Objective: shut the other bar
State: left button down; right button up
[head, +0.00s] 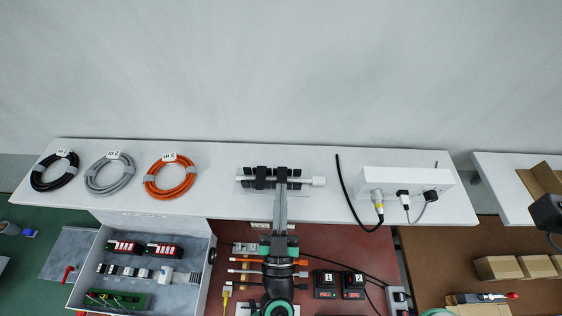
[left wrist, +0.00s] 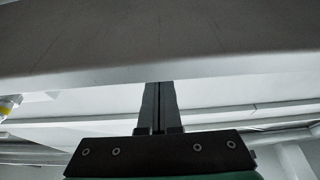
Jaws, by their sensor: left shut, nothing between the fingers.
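A small white holder (head: 320,181) with dark strips lies on the white shelf at centre. Two black bars (head: 261,178) (head: 282,174) cross it side by side. At this size I cannot tell which bar is open or shut. My left gripper (head: 280,190) reaches up from below, its long grey fingers together and empty. Their tips overlap the right bar's lower end in the head view; contact cannot be told. In the left wrist view the closed fingers (left wrist: 159,105) end at the lower edge of a grey panel, their tips hidden.
Black, grey and orange cable coils (head: 171,177) lie at the shelf's left. A white box (head: 407,182) with plugs and a loose black cable (head: 345,190) are at its right. A drawer (head: 204,262) stands open below left. The shelf beside the holder is clear.

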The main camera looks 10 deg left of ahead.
pick_arm(q)
notch_tip(320, 180, up, 5)
jog(key=p, duration=0.5)
jog(key=shift+r+p, duration=0.1)
jog(key=shift+p, duration=0.3)
jog(key=shift+s+d+f+b, duration=0.25)
jog(key=shift+s+f+b, duration=0.35)
jog(key=shift+s+f, duration=0.35)
jog(key=v, duration=0.8)
jog(key=shift+b, duration=0.3)
jog(key=shift+a+r, duration=0.1)
jog(key=shift+a, duration=0.05)
